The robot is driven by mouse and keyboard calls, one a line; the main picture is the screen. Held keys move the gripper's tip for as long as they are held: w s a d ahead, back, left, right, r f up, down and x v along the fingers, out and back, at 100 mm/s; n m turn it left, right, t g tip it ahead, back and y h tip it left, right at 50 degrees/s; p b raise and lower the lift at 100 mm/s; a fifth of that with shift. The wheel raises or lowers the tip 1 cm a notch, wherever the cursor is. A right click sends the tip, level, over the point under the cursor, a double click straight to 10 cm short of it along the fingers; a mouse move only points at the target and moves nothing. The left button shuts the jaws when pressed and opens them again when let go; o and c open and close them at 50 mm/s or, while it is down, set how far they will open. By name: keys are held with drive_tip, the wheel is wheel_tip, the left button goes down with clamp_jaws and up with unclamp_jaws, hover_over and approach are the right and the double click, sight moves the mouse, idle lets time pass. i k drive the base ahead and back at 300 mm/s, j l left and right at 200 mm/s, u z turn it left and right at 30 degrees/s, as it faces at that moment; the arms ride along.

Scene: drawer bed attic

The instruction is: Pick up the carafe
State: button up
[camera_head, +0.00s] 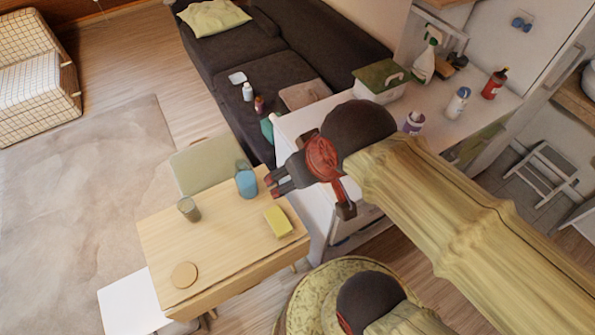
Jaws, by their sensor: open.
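A small wooden table (215,240) stands at the lower left. A blue, rounded vessel (246,184), likely the carafe, stands upright near its far right edge. A darker grey-green shape touches or overlaps its top; I cannot tell whether it is part of it. A grey-brown glass-like vessel (188,209) stands to its left, so which one is the carafe is not certain. My gripper (271,182) is open and empty, its dark fingers pointing left toward the blue vessel, just right of it in the picture. A gap shows between them; the depth is hard to judge.
A yellow block (279,222) and a round wooden disc (184,275) lie on the table. A green chair (203,164) and a white stool (131,302) stand against it. A white counter (425,115) with bottles is at the right. A dark sofa (275,65) is behind.

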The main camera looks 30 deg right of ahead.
sight(244, 177)
drive_tip(key=j+z, duration=0.25)
drive_tip(key=j, duration=1.85)
